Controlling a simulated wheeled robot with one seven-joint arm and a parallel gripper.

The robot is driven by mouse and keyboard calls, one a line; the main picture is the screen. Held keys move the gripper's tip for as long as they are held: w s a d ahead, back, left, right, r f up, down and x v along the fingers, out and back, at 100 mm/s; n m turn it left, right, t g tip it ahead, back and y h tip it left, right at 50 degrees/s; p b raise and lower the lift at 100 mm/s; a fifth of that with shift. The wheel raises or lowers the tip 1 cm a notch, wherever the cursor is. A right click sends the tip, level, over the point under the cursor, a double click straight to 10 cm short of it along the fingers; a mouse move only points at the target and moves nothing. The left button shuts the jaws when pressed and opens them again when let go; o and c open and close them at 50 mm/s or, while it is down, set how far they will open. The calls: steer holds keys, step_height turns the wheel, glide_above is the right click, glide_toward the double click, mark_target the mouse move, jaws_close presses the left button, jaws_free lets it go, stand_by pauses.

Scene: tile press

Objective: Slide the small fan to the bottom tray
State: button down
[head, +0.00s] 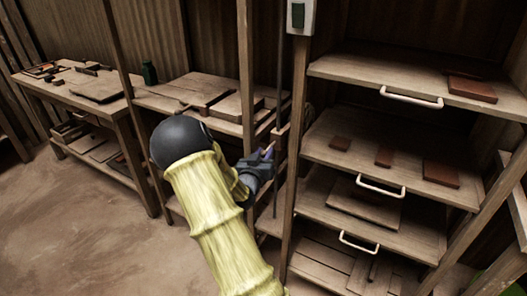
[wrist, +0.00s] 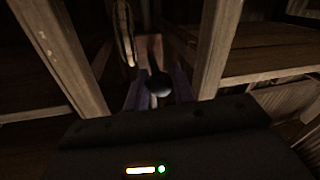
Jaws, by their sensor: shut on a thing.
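My gripper (head: 268,153) is at the narrow upright gap left of the rack. In the wrist view its fingers (wrist: 160,100) are closed around a dark round knob (wrist: 159,84), with a pale reddish-brown block behind it. In the head view a reddish-brown block (head: 281,133) shows just above the fingertips, beside a thin upright rod. I cannot make out a fan in either view. The rack's lowest handled tray (head: 359,243) is at the lower right, partly in shadow; the middle tray (head: 380,187) and top tray (head: 411,97) are above it.
Reddish-brown tiles (head: 441,174) lie on the middle shelf and another (head: 472,89) on the top shelf. Wooden posts (head: 297,130) stand close on both sides of my gripper. A workbench (head: 75,85) with boards is at left. The floor before it is clear.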

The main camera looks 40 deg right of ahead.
step_height(320, 180, down, 13)
steer(key=b, duration=0.7)
steer(key=shift+b, duration=0.4)
steer(key=shift+s+a, duration=0.1)
steer(key=c, duration=1.2)
jaws_free()
steer(key=shift+f, duration=0.1)
steer(key=shift+r, duration=0.2)
steer(key=p+v, duration=0.2)
steer(key=v, duration=1.5)
